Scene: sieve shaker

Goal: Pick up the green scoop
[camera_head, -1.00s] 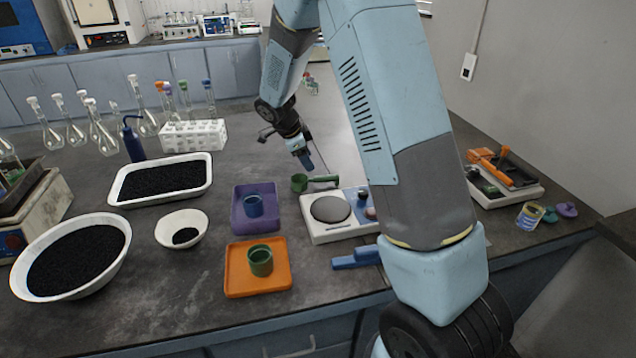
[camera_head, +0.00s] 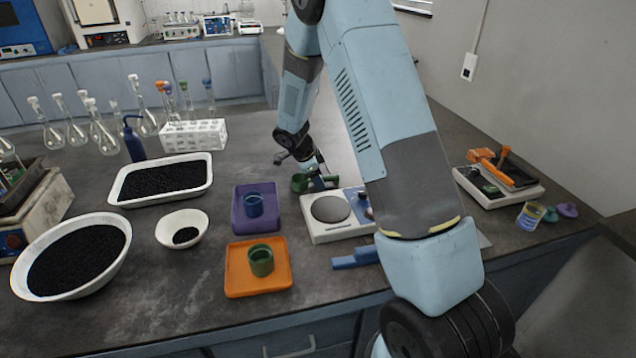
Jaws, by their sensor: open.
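The green scoop (camera_head: 299,184) lies on the dark bench behind the white balance, its cup to the left and its handle to the right. My gripper (camera_head: 319,183) is low over the scoop's handle, just right of the cup. It is open. My fingers hide part of the handle, and I cannot tell whether they touch it or straddle it.
The white balance (camera_head: 320,232) with a round grey plate stands just in front. A purple tray (camera_head: 240,224) with a blue cup and an orange tray (camera_head: 234,284) with a green cup lie to the left. A blue scoop-like object (camera_head: 355,258) lies near the bench's front edge.

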